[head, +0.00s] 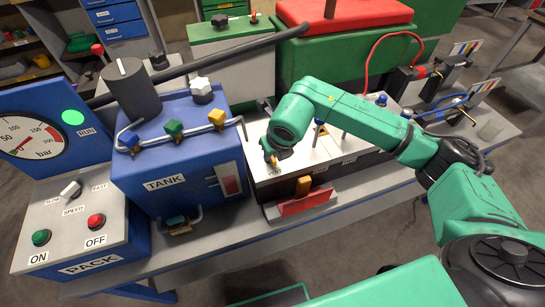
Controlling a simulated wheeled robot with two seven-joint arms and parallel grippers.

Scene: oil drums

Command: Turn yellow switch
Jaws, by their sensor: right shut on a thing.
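The yellow switch (273,161) is a small piece at the left end of the white-topped panel box (259,171) in the middle of the bench. Only a bit of it shows below my right gripper (272,157). My right gripper points down and is shut on it. The fingertips are small and partly hidden by the gripper's own dark body. My left gripper is out of view.
The blue tank (145,200) with coloured valves stands to the left. A green box (345,62) with a red lid stands behind.

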